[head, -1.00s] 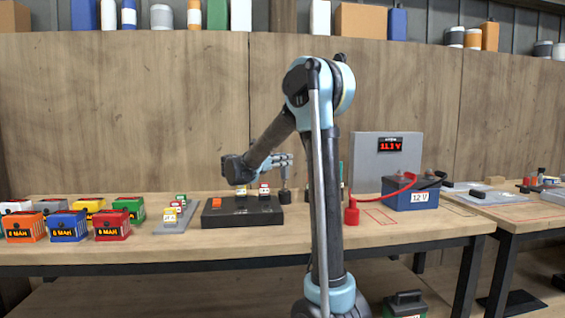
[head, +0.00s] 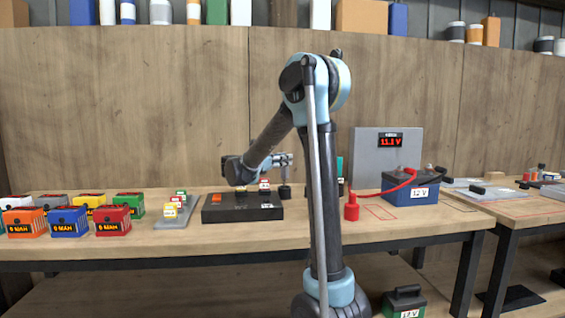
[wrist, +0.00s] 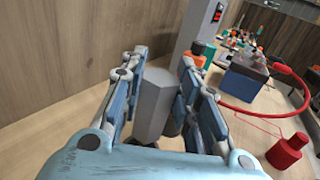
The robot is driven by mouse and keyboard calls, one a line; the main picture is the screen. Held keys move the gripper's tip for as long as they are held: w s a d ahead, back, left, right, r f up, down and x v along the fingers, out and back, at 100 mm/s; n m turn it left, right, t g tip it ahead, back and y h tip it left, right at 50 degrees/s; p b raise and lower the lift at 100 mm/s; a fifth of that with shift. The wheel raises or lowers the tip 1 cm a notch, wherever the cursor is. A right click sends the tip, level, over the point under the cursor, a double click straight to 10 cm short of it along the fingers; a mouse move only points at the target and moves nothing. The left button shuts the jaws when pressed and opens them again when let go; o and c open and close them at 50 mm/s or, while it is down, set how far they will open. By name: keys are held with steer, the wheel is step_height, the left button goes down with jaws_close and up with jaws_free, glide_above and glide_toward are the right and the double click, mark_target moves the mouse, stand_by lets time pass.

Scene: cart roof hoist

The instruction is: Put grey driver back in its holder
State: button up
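My gripper (wrist: 160,82) reaches out level over the back of the workbench, and it also shows in the head view (head: 287,160). A grey, many-sided block that looks like the grey driver's handle (wrist: 155,105) stands upright between the fingers and fills the gap. The fingers appear shut on it. In the head view a thin stem and a dark round piece (head: 285,191) show just below the fingertips. I cannot tell whether this piece is the driver's lower end or a stand. A teal item (head: 340,166) is partly hidden behind my arm; I cannot make out the holder clearly.
A black charger box (head: 240,212) lies left of the gripper. A grey box with a red display (head: 372,158), a blue 12 V battery (head: 409,190) and a red clamp (head: 352,209) stand to the right. Several coloured battery packs (head: 113,221) fill the left.

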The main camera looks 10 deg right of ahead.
steer(key=o, duration=0.4)
steer(key=v, duration=1.2)
